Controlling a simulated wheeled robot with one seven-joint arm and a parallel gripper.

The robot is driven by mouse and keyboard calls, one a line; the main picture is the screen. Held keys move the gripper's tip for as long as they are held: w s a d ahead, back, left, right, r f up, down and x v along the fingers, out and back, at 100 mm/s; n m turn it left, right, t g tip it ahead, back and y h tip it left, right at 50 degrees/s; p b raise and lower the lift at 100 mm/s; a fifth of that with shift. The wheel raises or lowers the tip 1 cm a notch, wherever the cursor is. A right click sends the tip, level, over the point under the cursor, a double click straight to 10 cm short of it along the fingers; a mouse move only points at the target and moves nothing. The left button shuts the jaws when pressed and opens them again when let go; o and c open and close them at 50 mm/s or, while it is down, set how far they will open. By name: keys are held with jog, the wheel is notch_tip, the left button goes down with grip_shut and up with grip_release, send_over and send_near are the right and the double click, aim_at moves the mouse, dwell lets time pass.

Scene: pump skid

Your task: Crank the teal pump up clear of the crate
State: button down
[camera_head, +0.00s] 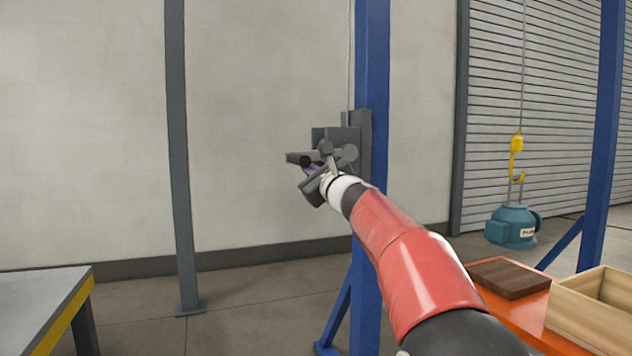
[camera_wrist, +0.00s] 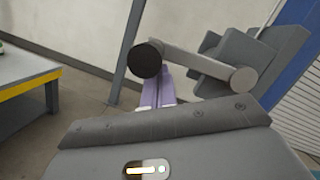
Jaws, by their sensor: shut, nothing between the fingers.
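The teal pump (camera_head: 513,228) hangs upright from a yellow hook (camera_head: 517,160) on a cable at the right. I cannot tell whether its base touches anything. A light wooden crate (camera_head: 578,318) stands in front of it at the lower right; the pump shows outside it. The winch (camera_head: 352,135) is on the blue post, with a grey crank arm (camera_wrist: 205,64) ending in a dark round handle (camera_wrist: 147,60). My gripper (camera_head: 310,170) is at the crank, its purple fingers (camera_wrist: 158,92) together and empty, just below the handle. Contact with the handle cannot be told.
A blue post (camera_head: 371,60) carries the winch. A grey post (camera_head: 178,150) stands to the left. A table with a yellow edge (camera_head: 62,320) is at the lower left. An orange surface (camera_head: 530,322) holds the crate and a dark wooden block (camera_head: 507,278).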

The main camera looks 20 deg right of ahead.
aim_at(307, 157)
jog(key=shift+s+a+r+p, duration=0.1)
jog(key=shift+a+r+p, duration=0.15)
jog(key=shift+r, duration=0.5)
jog(key=shift+a+r+p, duration=0.1)
jog(key=shift+a+r, duration=0.1)
jog(key=shift+r, duration=0.5)
jog(key=shift+d+f+b, duration=0.1)
jog(key=shift+f+b, duration=0.35)
jog(key=s+d+f+b, duration=0.3)
jog(key=s+f+b, duration=0.2)
jog(key=s, duration=0.4)
jog(key=shift+s+d+f, duration=0.15)
jog(key=shift+s+d, duration=0.1)
jog(key=shift+d, duration=0.05)
